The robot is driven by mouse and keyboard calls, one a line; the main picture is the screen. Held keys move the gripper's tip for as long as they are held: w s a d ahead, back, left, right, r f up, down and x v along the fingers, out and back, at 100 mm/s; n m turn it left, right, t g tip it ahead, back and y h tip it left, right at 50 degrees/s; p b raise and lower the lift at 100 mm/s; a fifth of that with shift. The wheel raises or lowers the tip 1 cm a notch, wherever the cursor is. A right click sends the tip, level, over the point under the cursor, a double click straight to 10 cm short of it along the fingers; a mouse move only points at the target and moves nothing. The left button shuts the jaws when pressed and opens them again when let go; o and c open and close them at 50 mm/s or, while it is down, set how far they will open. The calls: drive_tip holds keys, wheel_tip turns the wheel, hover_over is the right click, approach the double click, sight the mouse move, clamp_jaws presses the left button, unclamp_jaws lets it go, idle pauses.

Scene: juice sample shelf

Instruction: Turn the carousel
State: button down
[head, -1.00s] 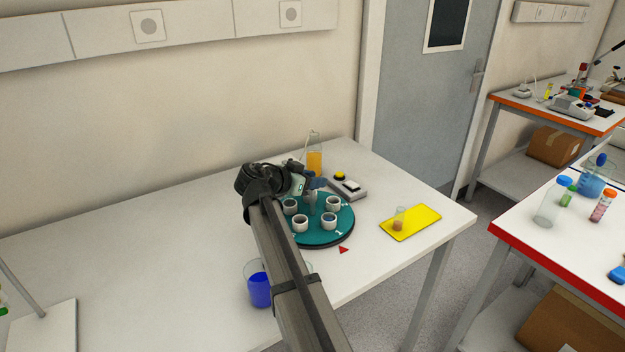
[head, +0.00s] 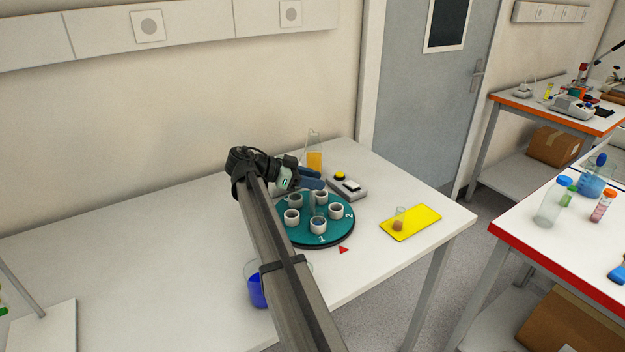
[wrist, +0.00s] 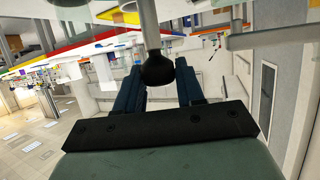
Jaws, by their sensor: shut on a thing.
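The carousel (head: 338,231) is a round teal turntable on the white table, with several white cups (head: 318,225) around it. The numeral 1 is near its front and 2 at its right side. A red triangle marker (head: 343,249) lies on the table at its front right. My gripper (head: 314,184) is over the back of the carousel. In the wrist view, its blue fingers (wrist: 158,88) are on either side of a dark rounded knob (wrist: 158,67) on a grey rod, and it is shut on this knob. The contact is partly hidden in the head view.
A beaker of orange liquid (head: 314,161) and a grey device with a yellow button (head: 346,186) stand behind the carousel. A yellow mat (head: 418,218) with a small vial is to the right. A beaker of blue liquid (head: 255,291) stands in front, partly behind my arm.

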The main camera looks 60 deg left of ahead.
drive_tip(key=shift+f+m+g+h, duration=0.15)
drive_tip(key=shift+m+g+h, duration=0.45)
drive_tip(key=shift+m+h, duration=0.5)
drive_tip(key=shift+d+m+g+h, duration=0.1)
drive_tip(key=shift+m+g+h, duration=0.2)
drive_tip(key=shift+m+h, duration=0.2)
drive_tip(key=c, duration=0.8)
unclamp_jaws()
